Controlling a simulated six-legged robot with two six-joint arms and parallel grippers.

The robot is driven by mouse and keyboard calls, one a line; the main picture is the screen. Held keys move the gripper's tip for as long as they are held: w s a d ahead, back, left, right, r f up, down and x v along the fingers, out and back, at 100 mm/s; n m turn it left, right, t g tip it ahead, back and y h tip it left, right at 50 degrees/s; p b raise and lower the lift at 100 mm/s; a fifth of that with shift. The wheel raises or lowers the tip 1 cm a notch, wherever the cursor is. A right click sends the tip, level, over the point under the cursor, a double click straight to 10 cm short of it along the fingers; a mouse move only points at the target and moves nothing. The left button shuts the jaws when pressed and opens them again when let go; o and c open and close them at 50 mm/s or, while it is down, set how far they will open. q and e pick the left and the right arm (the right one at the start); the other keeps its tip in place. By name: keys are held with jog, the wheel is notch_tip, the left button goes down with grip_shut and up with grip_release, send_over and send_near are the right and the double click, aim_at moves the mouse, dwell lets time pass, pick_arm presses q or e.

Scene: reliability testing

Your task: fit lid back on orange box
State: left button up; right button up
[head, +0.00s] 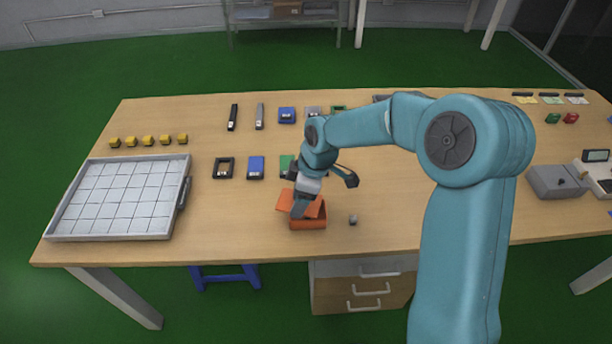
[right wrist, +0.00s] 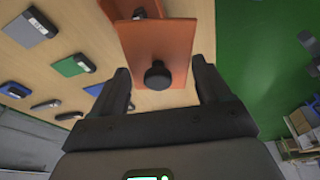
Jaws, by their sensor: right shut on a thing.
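The orange box (head: 309,224) stands near the table's front edge, left of centre. The orange lid (right wrist: 150,38) has a round black knob (right wrist: 157,76), which faces the right wrist camera. In the head view the lid (head: 284,202) shows tilted over the box, partly hidden by my gripper; whether they touch I cannot tell. In the head view this gripper (head: 301,204) is above the box. My left gripper is in neither view.
A small grey piece (head: 352,219) lies right of the box. Black, blue and green blocks (head: 255,168) stand behind and left. A white gridded tray (head: 120,197) and yellow cubes (head: 148,141) are at the left, grey boxes (head: 556,181) at the right.

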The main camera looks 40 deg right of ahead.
jog(key=d+n, duration=0.1)
jog(key=d+r+n, duration=0.1)
jog(key=shift+w+d+r+n+p, duration=0.2)
jog(key=shift+r+n+p, duration=0.1)
jog(key=shift+p, duration=0.1)
jog(key=shift+w+d+n+g, duration=0.1)
jog(key=shift+d+n+g, duration=0.3)
jog(key=shift+n, duration=0.1)
jog(key=shift+s+d+b+x, duration=0.15)
jog(key=shift+b+x, duration=0.55)
jog(key=shift+x, duration=0.25)
jog(key=shift+s+d+b+x, duration=0.1)
jog(key=shift+b+x, duration=0.55)
jog(key=shift+x, duration=0.3)
jog(key=shift+s+d+b+x, duration=0.15)
jog(key=shift+b+x, duration=0.55)
jog(key=shift+x, duration=0.25)
jog(key=shift+f, duration=0.1)
jog(key=shift+f+b, duration=0.75)
jog(key=shift+b, duration=0.15)
jog(key=shift+s+f, duration=0.2)
jog(key=shift+f, duration=0.05)
